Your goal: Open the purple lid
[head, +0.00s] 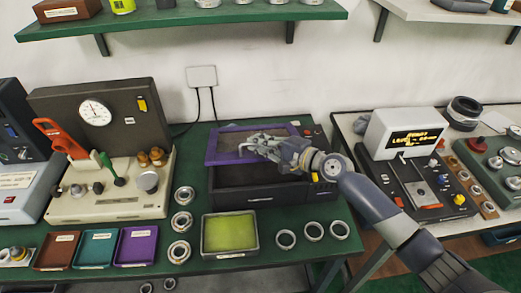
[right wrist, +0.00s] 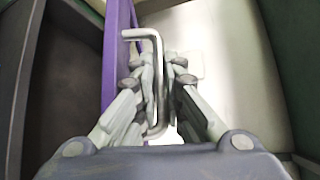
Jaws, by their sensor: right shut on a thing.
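The purple lid (head: 222,146) has a purple frame and a grey middle panel. In the head view it stands raised and tilted at the back of a dark box (head: 262,196) on the green bench. My right gripper (head: 258,146) reaches across the lid's front and hides part of it. In the right wrist view the lid's purple edge (right wrist: 118,50) runs beside a bent metal handle (right wrist: 143,33). My right gripper (right wrist: 165,85) is shut on this handle. The dark inside of the box shows below the lid. My left gripper is in neither view.
A yellow-green tray (head: 230,234) stands in front of the box. Bearing rings (head: 285,238) lie to its left and right. A tester with a dial (head: 95,113) stands left, with small coloured trays (head: 137,245) before it. A green shelf (head: 180,18) hangs above.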

